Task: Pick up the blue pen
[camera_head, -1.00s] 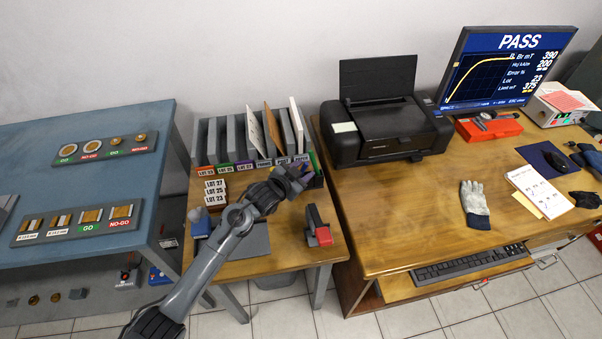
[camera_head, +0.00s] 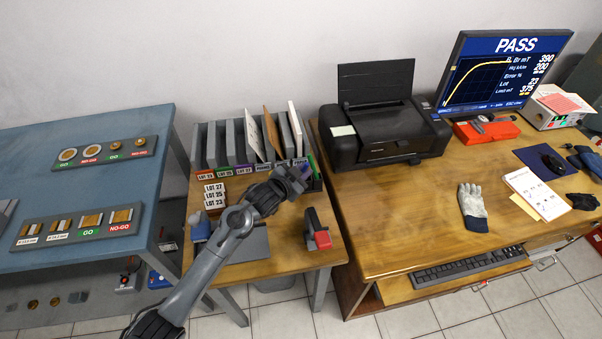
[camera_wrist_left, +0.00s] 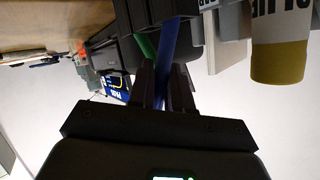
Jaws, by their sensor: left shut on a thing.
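The blue pen (camera_wrist_left: 178,48) shows in the left wrist view as a blue shaft between the fingertips of my left gripper (camera_wrist_left: 165,75). The gripper is shut on it. A green pen (camera_wrist_left: 146,44) stands just beside it, outside the fingers. In the head view my left gripper (camera_head: 298,178) is over the small wooden table, at the right front of the file rack. The wrist hides the blue pen there. A green strip (camera_head: 314,166) shows just behind the gripper. My right gripper is in neither view.
The file rack (camera_head: 230,150) with upright folders stands at the table's back. LOT labels (camera_head: 214,196) lie left of my arm, and a red and black tool (camera_head: 320,238) lies in front. The black printer (camera_head: 385,135) stands close on the right.

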